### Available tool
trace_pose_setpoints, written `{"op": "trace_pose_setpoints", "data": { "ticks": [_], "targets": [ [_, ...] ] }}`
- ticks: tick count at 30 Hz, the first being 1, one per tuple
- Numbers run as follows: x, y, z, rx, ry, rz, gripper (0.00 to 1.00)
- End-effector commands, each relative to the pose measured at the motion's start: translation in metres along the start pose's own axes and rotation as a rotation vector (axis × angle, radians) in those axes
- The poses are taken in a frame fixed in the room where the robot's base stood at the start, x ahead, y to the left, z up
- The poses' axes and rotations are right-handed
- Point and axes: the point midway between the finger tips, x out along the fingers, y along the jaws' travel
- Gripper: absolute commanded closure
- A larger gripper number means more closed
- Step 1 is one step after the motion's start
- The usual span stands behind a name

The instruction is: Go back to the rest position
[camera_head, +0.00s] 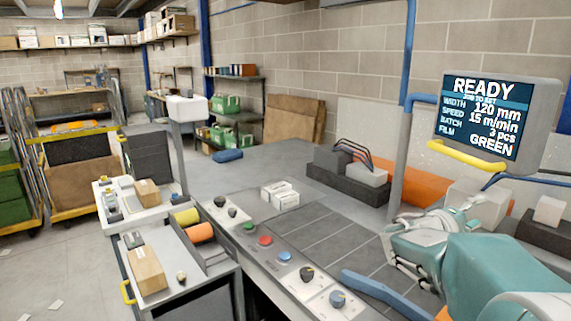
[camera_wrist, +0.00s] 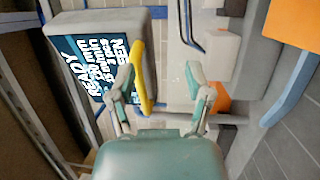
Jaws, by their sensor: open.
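My gripper (camera_head: 398,248) is at the right of the head view, on my teal and white arm, above the right end of the grey work surface. In the wrist view my gripper (camera_wrist: 160,82) has its two fingers spread apart with nothing held between them. A display screen (camera_head: 484,115) stands up and to the right of it, reading READY, width 120 mm, speed 15 m/min, batch 3 pcs, film GREEN. A yellow handle (camera_head: 466,157) runs along its lower edge. In the wrist view the yellow handle (camera_wrist: 144,78) appears beside the left finger; I cannot tell whether they touch.
A control panel (camera_head: 262,236) with coloured buttons and knobs runs along the front of the machine. White boxes (camera_head: 280,195) sit on its bed. A cart (camera_head: 178,262) with a cardboard box stands at left. Grey floor (camera_head: 60,270) is open at lower left.

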Motion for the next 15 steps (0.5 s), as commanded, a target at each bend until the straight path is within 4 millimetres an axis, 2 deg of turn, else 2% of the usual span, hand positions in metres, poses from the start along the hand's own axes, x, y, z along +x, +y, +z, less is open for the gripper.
{"op": "trace_pose_setpoints", "data": {
  "ticks": [6,15],
  "targets": [
    [-0.031,-0.015,0.048,0.072,-0.077,-0.234,0.35],
    [-0.09,-0.046,0.099,0.186,-0.125,-0.57,0.35]
  ]
}}
